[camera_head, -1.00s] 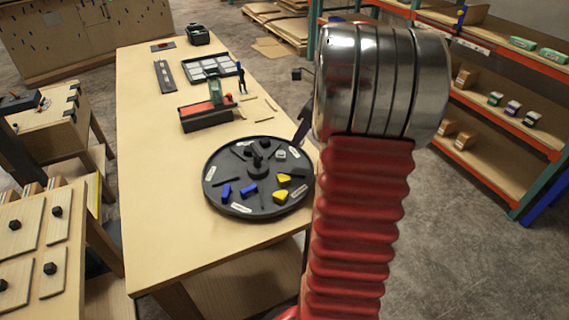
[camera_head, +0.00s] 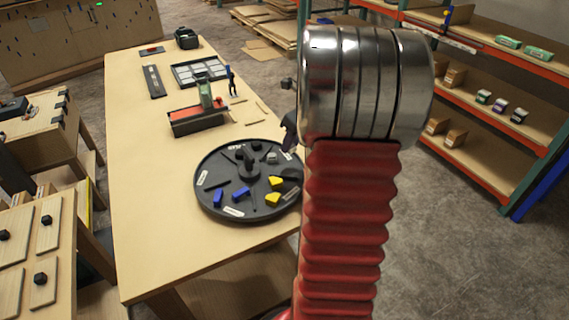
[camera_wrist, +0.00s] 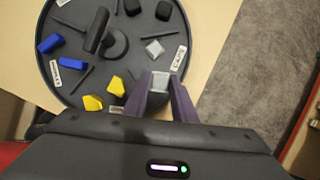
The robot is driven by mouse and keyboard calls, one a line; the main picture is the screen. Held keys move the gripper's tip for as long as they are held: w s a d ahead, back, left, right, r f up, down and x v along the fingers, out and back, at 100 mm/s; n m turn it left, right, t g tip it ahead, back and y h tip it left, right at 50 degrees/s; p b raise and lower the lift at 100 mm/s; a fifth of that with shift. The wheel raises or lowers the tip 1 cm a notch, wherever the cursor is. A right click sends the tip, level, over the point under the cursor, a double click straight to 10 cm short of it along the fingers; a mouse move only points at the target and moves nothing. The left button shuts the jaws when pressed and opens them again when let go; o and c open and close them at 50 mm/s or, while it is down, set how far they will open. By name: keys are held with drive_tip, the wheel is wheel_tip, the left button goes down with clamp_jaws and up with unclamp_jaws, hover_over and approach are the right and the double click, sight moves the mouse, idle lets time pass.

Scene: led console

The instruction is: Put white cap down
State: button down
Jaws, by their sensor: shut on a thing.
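In the wrist view, my gripper (camera_wrist: 162,79) has its two purple fingers closed around a small white-grey cap (camera_wrist: 160,84). The held cap is near the rim of the round black tray (camera_wrist: 190,20); I cannot tell its height above it. A second pale grey cap (camera_wrist: 154,48) lies on the tray just beyond the fingertips. In the head view the tray (camera_head: 213,207) stands on the table, and my arm hides most of the gripper, with only a dark part of it showing at the tray's right edge.
The tray also holds yellow pieces (camera_head: 275,182), blue pieces (camera_head: 217,198), black pieces and a dark central post (camera_head: 249,165). A red and grey device (camera_head: 199,120) stands behind it on the wooden table (camera_head: 140,220). Shelves (camera_head: 475,100) stand to the right.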

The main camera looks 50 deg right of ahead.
sight(293, 148)
drive_tip(key=shift+f, duration=1.85)
drive_tip(key=shift+f, duration=1.85)
drive_tip(key=shift+f, duration=0.1)
drive_tip(key=c, duration=1.7)
unclamp_jaws()
drive_tip(key=shift+c, duration=0.2)
drive_tip(key=v, duration=1.2)
